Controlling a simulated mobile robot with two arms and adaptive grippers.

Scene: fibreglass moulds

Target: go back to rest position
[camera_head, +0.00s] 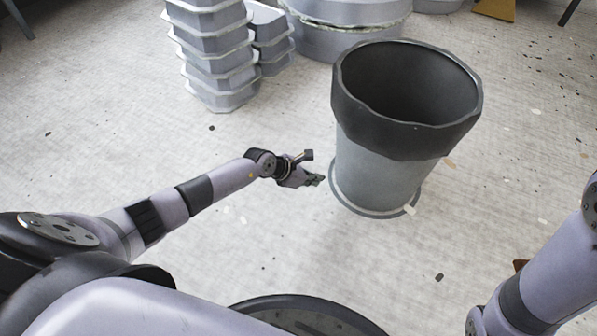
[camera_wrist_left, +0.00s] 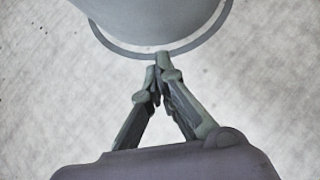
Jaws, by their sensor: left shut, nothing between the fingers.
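My left gripper (camera_head: 318,180) is at the end of my left arm, low and just left of a large grey bucket-like mould (camera_head: 378,165). In the left wrist view my left gripper (camera_wrist_left: 157,72) is shut, its fingertips together with nothing between them. The fingertips point at the lower rim of the mould (camera_wrist_left: 150,18); whether they touch it I cannot tell. My right arm comes in at the lower right of the head view, and its gripper is out of the picture.
The mould has a wide dark collar and stands upright on the floor (camera_head: 270,230). A stack of grey moulds (camera_head: 215,60) and large round moulds (camera_head: 340,30) stand at the back. Small debris is scattered about. The floor left of my arm is largely clear.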

